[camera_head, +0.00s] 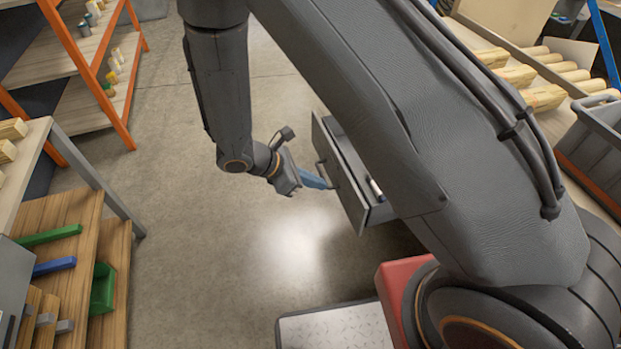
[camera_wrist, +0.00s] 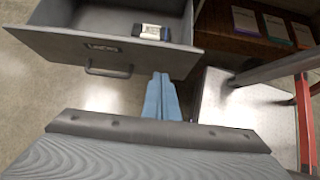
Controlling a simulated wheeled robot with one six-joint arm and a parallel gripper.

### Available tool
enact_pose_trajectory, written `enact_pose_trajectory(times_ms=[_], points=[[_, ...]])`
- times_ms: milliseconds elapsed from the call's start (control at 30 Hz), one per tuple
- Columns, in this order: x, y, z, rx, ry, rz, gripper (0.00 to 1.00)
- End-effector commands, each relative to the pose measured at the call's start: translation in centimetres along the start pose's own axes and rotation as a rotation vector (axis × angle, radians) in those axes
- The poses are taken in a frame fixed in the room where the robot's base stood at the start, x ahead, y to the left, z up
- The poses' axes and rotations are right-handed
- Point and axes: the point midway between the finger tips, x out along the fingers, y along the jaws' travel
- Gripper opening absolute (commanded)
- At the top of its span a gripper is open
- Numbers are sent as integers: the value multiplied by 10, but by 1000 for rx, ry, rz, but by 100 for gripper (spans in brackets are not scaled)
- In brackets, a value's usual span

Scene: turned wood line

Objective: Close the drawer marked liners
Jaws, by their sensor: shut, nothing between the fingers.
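A grey drawer (camera_head: 340,178) stands pulled out in the head view, under the bench on the right. Its front also shows in the wrist view (camera_wrist: 60,44), with a small label (camera_wrist: 103,47) too blurred to read and a bar handle (camera_wrist: 108,71). A small white and dark item (camera_wrist: 150,32) lies inside the drawer. My gripper (camera_head: 327,187) has blue fingers, shut and empty, pointing at the drawer front. In the wrist view the fingertips (camera_wrist: 161,75) are close to the front's lower edge, right of the handle. I cannot tell whether they touch it.
A compartment with several packets (camera_wrist: 275,28) is right of the drawer. A metal plate (camera_head: 335,328) is on the floor side near my base. A wooden shelf (camera_head: 60,215) stands at left, an orange-framed rack (camera_head: 85,100) behind it. The floor between is clear.

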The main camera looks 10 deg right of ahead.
Motion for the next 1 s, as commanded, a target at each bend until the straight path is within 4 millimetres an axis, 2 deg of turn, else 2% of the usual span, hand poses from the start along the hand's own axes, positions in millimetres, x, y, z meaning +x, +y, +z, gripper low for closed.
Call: enact_pose_trajectory(times_ms=[33, 200, 400, 600, 1000], points=[[12, -1, 0, 0, -1, -4, 0], [45, -1, 0, 1, -1, -5, 0], [66, -1, 18, 3, 1, -3, 0], [76, -1, 28, 1, 1, -2, 0], [77, 0, 28, 1, 1, -1, 0]])
